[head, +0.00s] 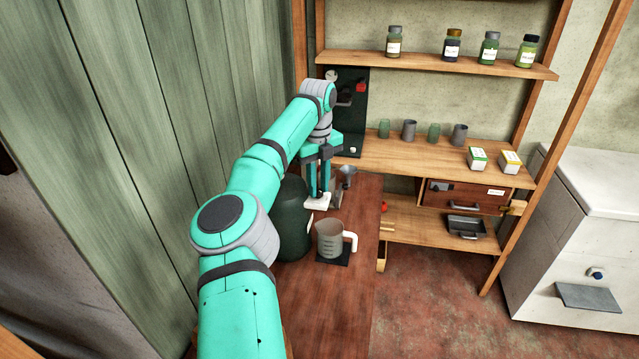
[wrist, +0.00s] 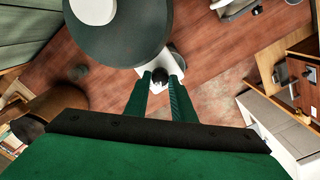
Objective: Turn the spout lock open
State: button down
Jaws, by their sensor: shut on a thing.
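A dark green-black container (head: 291,222) stands on the red-brown table. Its dark round top (wrist: 115,40) fills the upper left of the wrist view. A white spout block (head: 316,201) sticks out beside it; the block also shows in the wrist view (wrist: 178,62). A small dark knob (wrist: 160,73), seemingly the spout lock, sits on this block. My gripper (head: 318,191) points down at the block. In the wrist view its two green fingers are shut on the knob, one at each side. How far the knob is turned I cannot tell.
A clear measuring jug (head: 329,241) with a white handle stands on a dark mat in front of the container. A grey metal piece (head: 347,176) is just right of my gripper. Shelves with cups (head: 409,130) and jars stand behind. The floor at right is clear.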

jog(key=shift+w+d+r+m, duration=0.1)
jog(key=shift+m, duration=0.2)
jog(key=c, duration=1.5)
grip_release()
jog(key=shift+w, duration=0.1)
jog(key=shift+a, duration=0.55)
jog(key=shift+d, duration=0.1)
jog(key=shift+d, duration=0.1)
